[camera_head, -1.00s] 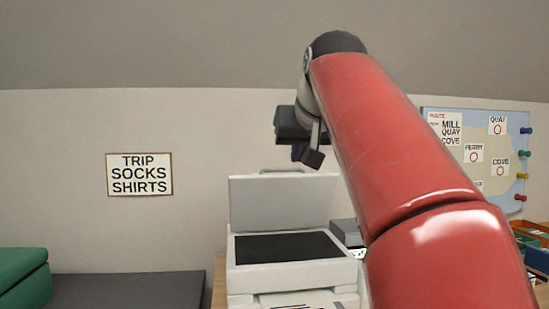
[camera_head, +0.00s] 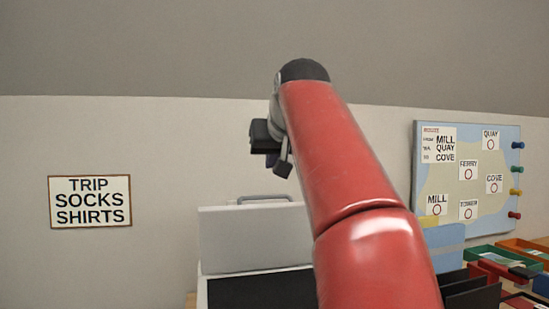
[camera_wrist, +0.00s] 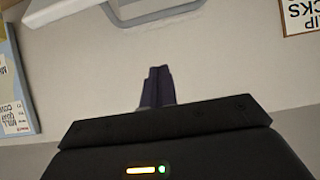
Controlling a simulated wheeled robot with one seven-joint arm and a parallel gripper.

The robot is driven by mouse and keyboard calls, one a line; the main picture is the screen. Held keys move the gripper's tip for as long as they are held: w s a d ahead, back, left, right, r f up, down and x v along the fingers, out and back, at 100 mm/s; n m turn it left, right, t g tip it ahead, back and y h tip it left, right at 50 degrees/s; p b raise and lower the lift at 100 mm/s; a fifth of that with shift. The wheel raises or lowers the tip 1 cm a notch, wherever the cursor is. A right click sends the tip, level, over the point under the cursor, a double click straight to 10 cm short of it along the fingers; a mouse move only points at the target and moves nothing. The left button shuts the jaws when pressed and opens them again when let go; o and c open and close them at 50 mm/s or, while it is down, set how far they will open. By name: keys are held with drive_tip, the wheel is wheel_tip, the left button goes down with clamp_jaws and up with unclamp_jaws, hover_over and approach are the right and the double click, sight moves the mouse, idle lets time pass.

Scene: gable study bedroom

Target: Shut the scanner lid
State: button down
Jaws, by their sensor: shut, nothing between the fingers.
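The scanner lid (camera_head: 253,238) stands raised, close to upright, with a grey handle (camera_head: 264,199) on its top edge. The dark glass bed (camera_head: 258,289) of the scanner shows below it, cut by the bottom of the head view. My gripper (camera_head: 279,165) is shut and empty, above the lid and apart from it. In the wrist view my dark fingers (camera_wrist: 157,88) are together, and the handle (camera_wrist: 152,12) shows at the top edge against the wall. My red arm hides the scanner's right side.
A map board (camera_head: 466,185) with coloured pegs hangs on the wall at right. Below it are coloured trays (camera_head: 490,253) and dark boxes on the desk. A sign (camera_head: 90,201) hangs at left. The air left of the lid is clear.

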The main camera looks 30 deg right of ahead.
wheel_tip(320, 180, down, 6)
drive_tip(key=w+b, duration=0.2)
drive_tip(key=shift+d, duration=0.15)
drive_tip(key=shift+b, duration=0.35)
